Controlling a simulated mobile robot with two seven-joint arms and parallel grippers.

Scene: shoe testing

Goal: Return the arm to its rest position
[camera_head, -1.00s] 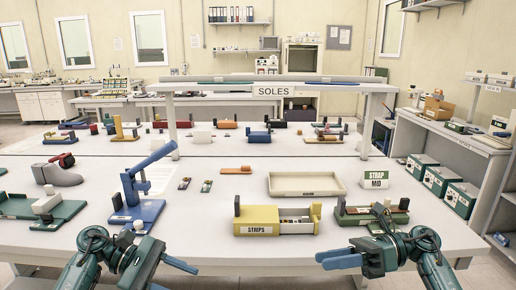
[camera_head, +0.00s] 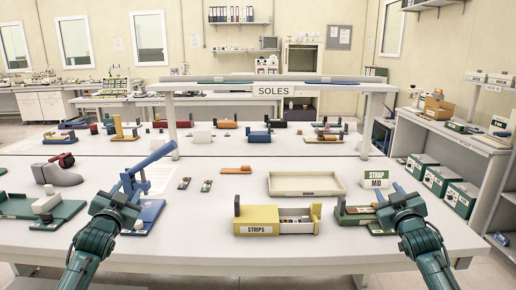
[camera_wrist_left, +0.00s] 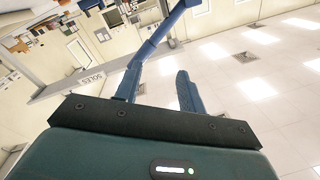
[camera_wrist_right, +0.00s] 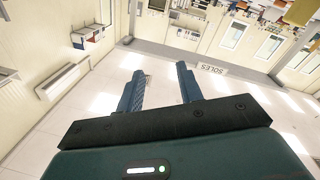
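My left gripper (camera_head: 132,187) is raised over the left front part of the table, its fingers pointing up and away, in front of a blue lever device (camera_head: 150,212). In the left wrist view its two fingers (camera_wrist_left: 158,90) stand apart with nothing between them. The device's blue lever (camera_wrist_left: 155,42) shows beyond them; I cannot tell whether it touches a finger. My right gripper (camera_head: 390,190) is raised over the right front part, below the STRAP MD sign (camera_head: 376,180). In the right wrist view its fingers (camera_wrist_right: 160,90) are apart and empty.
A yellow STRIPS box (camera_head: 256,229) and a beige tray (camera_head: 306,184) lie between the arms. A green fixture (camera_head: 355,214) sits just left of my right gripper. A grey shoe form (camera_head: 60,176) and a green base (camera_head: 18,207) are at the left.

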